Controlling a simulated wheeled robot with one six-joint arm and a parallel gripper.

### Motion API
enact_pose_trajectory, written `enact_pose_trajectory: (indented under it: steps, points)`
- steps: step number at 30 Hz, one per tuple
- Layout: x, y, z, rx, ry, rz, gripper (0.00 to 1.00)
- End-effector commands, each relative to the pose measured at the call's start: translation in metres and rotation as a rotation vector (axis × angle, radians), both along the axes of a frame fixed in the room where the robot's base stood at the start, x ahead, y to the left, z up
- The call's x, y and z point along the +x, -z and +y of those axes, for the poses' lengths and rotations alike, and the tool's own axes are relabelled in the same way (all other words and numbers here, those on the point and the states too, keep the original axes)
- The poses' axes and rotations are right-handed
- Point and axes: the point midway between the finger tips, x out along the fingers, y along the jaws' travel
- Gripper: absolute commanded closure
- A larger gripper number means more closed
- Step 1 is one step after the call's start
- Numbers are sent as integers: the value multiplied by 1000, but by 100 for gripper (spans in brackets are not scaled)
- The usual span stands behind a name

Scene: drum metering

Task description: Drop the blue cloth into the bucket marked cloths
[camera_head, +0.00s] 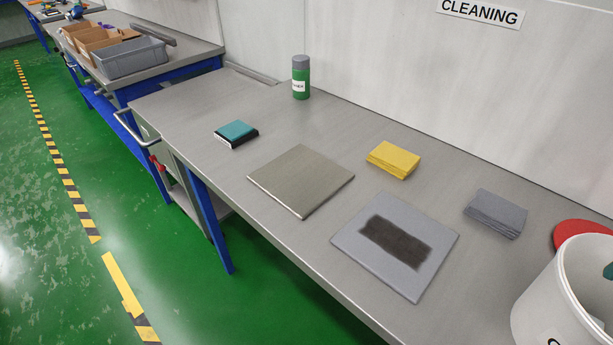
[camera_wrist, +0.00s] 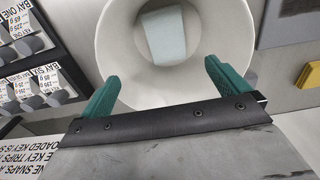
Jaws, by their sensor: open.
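A pale blue cloth (camera_wrist: 165,35) lies flat inside the white bucket (camera_wrist: 108,40) in the wrist view, apart from my fingers. My gripper (camera_wrist: 163,72) is open and empty, its two teal fingers spread over the near side of the bucket's mouth. In the head view the bucket (camera_head: 548,305) stands at the lower right, cut off by the frame. Only the edge of its label shows, so I cannot read it. A bit of my teal gripper (camera_head: 608,271) shows at its mouth; the bucket's inside is mostly hidden there.
On the bench lie a yellow folded cloth (camera_head: 394,160), a grey folded cloth (camera_head: 496,213), a plain plate (camera_head: 301,180), a dark-stained plate (camera_head: 350,238) and a teal-topped block (camera_head: 236,133). A green bottle (camera_head: 301,82) stands at the back. A red disc (camera_head: 577,232) lies behind the bucket.

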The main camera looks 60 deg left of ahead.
Motion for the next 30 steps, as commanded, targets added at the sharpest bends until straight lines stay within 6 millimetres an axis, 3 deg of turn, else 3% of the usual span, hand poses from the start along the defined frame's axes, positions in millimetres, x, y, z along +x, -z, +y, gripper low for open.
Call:
enact_pose_trajectory:
  steps: [15,30]
  points:
    - [1,-70,0,1,0,-2,0]
    - [0,-78,0,0,0,0,0]
